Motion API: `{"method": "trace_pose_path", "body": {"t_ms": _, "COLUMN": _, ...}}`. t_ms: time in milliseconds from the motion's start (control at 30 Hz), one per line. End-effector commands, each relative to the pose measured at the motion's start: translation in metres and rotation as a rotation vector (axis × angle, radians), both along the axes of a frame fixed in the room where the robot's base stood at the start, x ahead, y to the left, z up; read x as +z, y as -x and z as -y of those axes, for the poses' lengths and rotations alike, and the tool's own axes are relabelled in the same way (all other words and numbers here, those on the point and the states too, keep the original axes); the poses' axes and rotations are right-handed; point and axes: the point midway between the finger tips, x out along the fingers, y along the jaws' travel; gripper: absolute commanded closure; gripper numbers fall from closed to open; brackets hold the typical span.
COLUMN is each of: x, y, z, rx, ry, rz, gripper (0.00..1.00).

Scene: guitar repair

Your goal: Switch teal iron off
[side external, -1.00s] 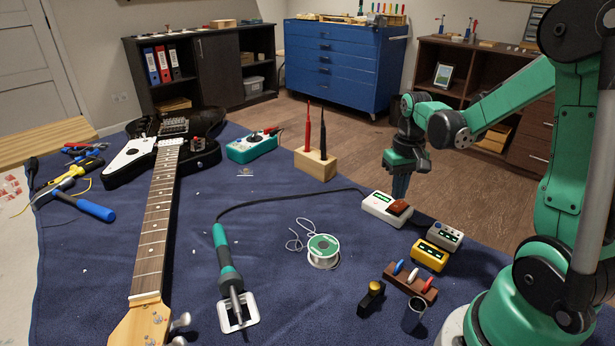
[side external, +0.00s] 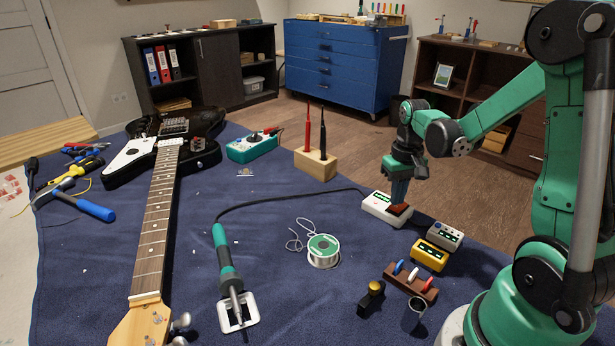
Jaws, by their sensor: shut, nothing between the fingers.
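The teal soldering iron (side external: 223,252) lies on the blue mat with its tip over a white square stand (side external: 249,309). Its black cord (side external: 285,202) runs to a white base unit (side external: 377,207) with a small green display and a reddish-brown rocker switch (side external: 400,210). My gripper (side external: 398,201) is shut and empty, pointing down with its fingertips at the switch. I cannot tell whether the fingertips press on it or sit just above it.
Yellow (side external: 429,255) and grey (side external: 444,236) boxes stand just right of the base unit. A solder spool (side external: 323,250), a wooden block with red and black probes (side external: 315,163) and a guitar (side external: 157,210) lie to the left.

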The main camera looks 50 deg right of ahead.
Motion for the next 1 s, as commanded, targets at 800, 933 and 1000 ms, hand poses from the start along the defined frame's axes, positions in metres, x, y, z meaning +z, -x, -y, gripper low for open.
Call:
{"method": "trace_pose_path", "body": {"t_ms": 800, "x": -0.005, "y": 0.000, "z": 0.000, "rx": 0.000, "ry": 0.000, "rz": 0.000, "gripper": 1.00}}
{"method": "trace_pose_path", "body": {"t_ms": 933, "x": 0.006, "y": 0.000, "z": 0.000, "rx": 0.000, "ry": 0.000, "rz": 0.000, "gripper": 1.00}}
{"method": "trace_pose_path", "body": {"t_ms": 1000, "x": 0.012, "y": 0.000, "z": 0.000, "rx": 0.000, "ry": 0.000, "rz": 0.000, "gripper": 1.00}}
